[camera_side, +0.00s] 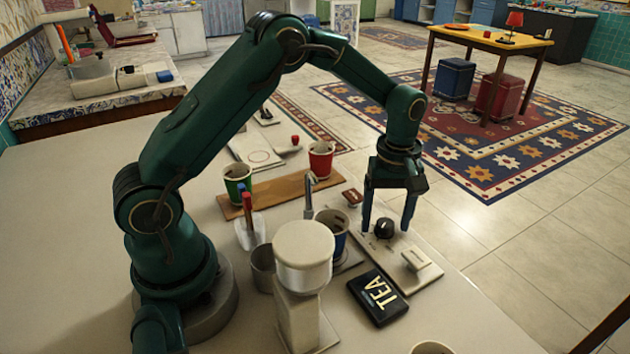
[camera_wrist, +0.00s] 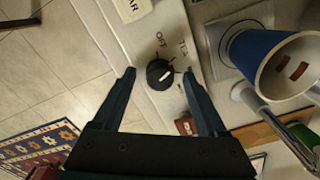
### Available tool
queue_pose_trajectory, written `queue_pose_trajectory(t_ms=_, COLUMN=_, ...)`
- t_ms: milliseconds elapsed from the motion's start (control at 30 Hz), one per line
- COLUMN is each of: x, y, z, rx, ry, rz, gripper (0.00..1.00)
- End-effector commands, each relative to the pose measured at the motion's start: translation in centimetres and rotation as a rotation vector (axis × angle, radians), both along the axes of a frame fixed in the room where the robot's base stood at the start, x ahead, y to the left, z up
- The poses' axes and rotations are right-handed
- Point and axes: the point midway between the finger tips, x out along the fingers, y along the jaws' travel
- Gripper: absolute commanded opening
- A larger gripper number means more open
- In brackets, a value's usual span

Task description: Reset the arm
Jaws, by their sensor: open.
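My gripper (camera_side: 389,228) is open, fingers pointing down, above a black knob on the right part of the table. In the side view the knob (camera_side: 384,228) shows between the two fingers. In the wrist view my gripper (camera_wrist: 158,92) frames the knob (camera_wrist: 160,74), with a finger on each side and visible gaps. The knob sits on a pale panel (camera_wrist: 205,15) with marks reading OFF and, partly, TEA. Its white pointer line faces the TEA side. I cannot tell exactly how high the fingertips are above the panel.
A blue cup (camera_side: 331,232) stands left of the panel, behind a white-topped dispenser (camera_side: 303,252). Green (camera_side: 237,182) and red (camera_side: 321,158) cups stand on a wooden board (camera_side: 275,192). Open floor lies right of the table.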

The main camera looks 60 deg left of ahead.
Motion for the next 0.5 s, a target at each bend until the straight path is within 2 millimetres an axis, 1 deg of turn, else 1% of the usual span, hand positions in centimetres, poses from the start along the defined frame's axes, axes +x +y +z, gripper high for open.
queue_pose_trajectory(t_ms=67, x=0.0, y=0.0, z=0.0, rx=0.000, ry=0.000, rz=0.078, gripper=0.75)
queue_pose_trajectory(t_ms=100, x=0.1, y=0.0, z=0.4, rx=-0.001, ry=-0.003, rz=0.103, gripper=0.75)
queue_pose_trajectory(t_ms=333, x=0.1, y=0.0, z=5.1, rx=-0.001, ry=-0.008, rz=0.096, gripper=0.75)
queue_pose_trajectory(t_ms=367, x=0.1, y=0.2, z=5.6, rx=0.000, ry=-0.010, rz=0.100, gripper=0.75)
queue_pose_trajectory(t_ms=400, x=0.3, y=0.9, z=6.0, rx=0.001, ry=-0.024, rz=0.121, gripper=0.75)
queue_pose_trajectory(t_ms=500, x=0.6, y=2.3, z=7.3, rx=0.004, ry=-0.060, rz=0.154, gripper=0.75)
